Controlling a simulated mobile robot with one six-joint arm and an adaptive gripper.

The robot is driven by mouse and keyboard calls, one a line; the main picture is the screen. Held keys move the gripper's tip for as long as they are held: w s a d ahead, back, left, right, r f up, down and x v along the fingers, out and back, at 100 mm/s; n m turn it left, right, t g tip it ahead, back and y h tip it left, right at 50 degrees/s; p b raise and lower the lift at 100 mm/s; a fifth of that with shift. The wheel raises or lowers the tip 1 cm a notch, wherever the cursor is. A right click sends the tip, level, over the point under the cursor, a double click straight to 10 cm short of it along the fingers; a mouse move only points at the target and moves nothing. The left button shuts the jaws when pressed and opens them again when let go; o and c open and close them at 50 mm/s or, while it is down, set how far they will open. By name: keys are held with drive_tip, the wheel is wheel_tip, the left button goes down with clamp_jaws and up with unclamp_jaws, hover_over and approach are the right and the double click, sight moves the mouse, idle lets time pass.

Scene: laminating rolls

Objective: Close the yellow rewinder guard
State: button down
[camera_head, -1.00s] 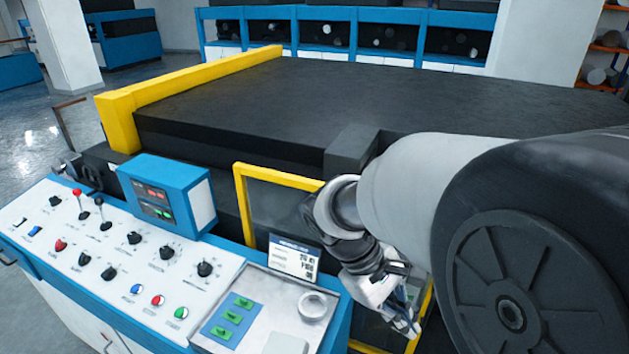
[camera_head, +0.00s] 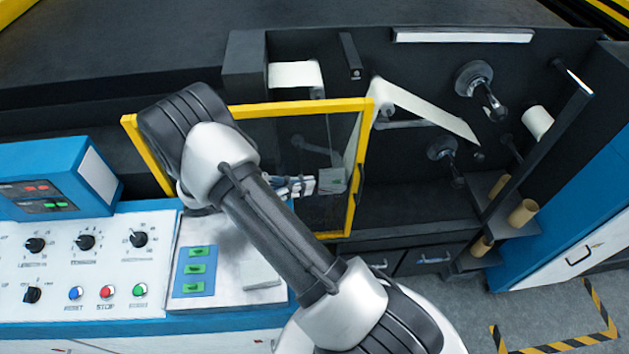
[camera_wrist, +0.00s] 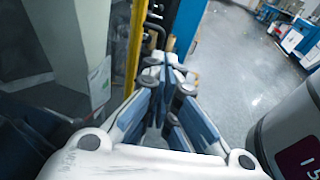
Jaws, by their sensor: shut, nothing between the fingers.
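The yellow rewinder guard (camera_head: 365,140) is a yellow frame with a see-through panel, standing upright in front of the dark machine in the head view. The rolls and shafts to its right are uncovered. My arm crosses in front of the guard's left part. My gripper (camera_head: 295,186) shows only partly beyond my forearm, over the panel area. In the wrist view my gripper (camera_wrist: 166,80) is shut and empty. A yellow upright bar of the guard (camera_wrist: 136,45) stands just left of the fingertips; I cannot tell whether they touch.
A white control panel (camera_head: 90,290) with knobs and buttons and a blue display box (camera_head: 60,180) lie to the left. Brown cores (camera_head: 522,212) stand on a rack at the right. A blue and white cabinet (camera_head: 575,255) is beyond it. Grey floor (camera_wrist: 225,70) is open right of my fingers.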

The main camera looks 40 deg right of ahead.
drive_tip(key=b+x, duration=0.1)
drive_tip(key=x, duration=1.1)
drive_tip(key=shift+d, duration=0.25)
drive_tip(key=shift+s+f, duration=0.15)
